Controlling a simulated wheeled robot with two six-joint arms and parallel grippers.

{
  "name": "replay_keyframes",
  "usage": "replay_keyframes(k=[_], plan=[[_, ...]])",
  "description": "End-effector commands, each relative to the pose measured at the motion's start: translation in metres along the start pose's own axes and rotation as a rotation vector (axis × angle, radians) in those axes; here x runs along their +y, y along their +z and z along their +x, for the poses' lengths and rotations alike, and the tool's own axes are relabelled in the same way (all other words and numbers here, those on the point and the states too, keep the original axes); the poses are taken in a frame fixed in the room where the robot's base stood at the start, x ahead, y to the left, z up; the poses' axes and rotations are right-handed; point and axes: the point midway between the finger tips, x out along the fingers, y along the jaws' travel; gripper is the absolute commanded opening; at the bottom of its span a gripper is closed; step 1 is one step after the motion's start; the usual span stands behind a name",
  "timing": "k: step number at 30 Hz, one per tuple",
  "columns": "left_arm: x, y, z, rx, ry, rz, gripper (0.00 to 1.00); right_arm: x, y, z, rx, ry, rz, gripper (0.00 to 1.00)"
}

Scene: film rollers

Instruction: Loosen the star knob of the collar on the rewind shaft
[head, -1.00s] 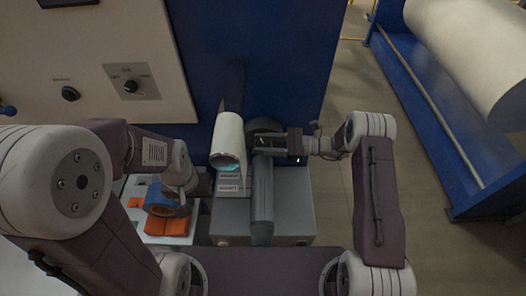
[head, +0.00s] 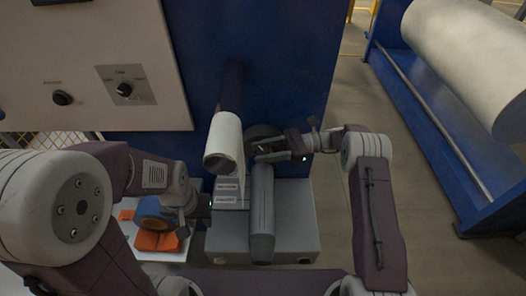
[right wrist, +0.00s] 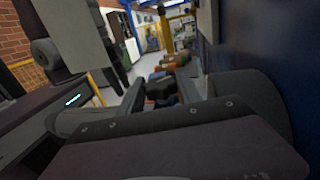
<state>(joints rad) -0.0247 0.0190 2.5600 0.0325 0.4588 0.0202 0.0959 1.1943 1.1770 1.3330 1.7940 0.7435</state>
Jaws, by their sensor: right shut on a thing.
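My right gripper (head: 262,151) reaches in from the right, just right of the white roll's front end. It is shut on a small dark knob (right wrist: 160,88), seen between the fingers in the right wrist view. The knob's star shape is not clear. A dark grey round part (head: 262,133), perhaps the collar, is behind the gripper; a large dark round part also shows at right in the right wrist view (right wrist: 262,105). The shaft itself is mostly hidden. My left gripper (head: 205,206) is low, left of the grey box; its fingers are too unclear to judge.
The white roll (head: 224,140) juts from the blue machine wall (head: 285,70). A grey cylinder (head: 262,215) lies over a grey box (head: 298,215) below.

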Motion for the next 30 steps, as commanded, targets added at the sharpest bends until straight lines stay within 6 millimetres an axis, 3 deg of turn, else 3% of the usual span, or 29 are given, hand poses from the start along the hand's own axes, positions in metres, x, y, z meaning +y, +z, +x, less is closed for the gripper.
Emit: replay_keyframes(k=[1,2,4,14,24,30], plan=[[0.0,0.0,0.0,0.0,0.0,0.0,0.36,0.0,0.002,0.0,-0.003,0.0,-0.001,0.0],[0.0,0.0,0.0,0.0,0.0,0.0,0.36,0.0,0.002,0.0,-0.003,0.0,-0.001,0.44],[0.0,0.0,0.0,0.0,0.0,0.0,0.36,0.0,0.002,0.0,-0.003,0.0,-0.001,0.63],[0.0,0.0,0.002,0.0,0.0,0.0,0.36,0.0,0.0,-0.003,-0.002,-0.002,-0.001,0.63],[-0.001,0.003,0.026,0.0,0.0,0.0,0.36,0.0,-0.004,-0.07,0.0,-0.003,-0.004,0.63],[-0.001,0.003,0.03,0.0,0.0,0.0,0.36,0.0,-0.001,-0.089,-0.001,-0.001,-0.001,0.63]])
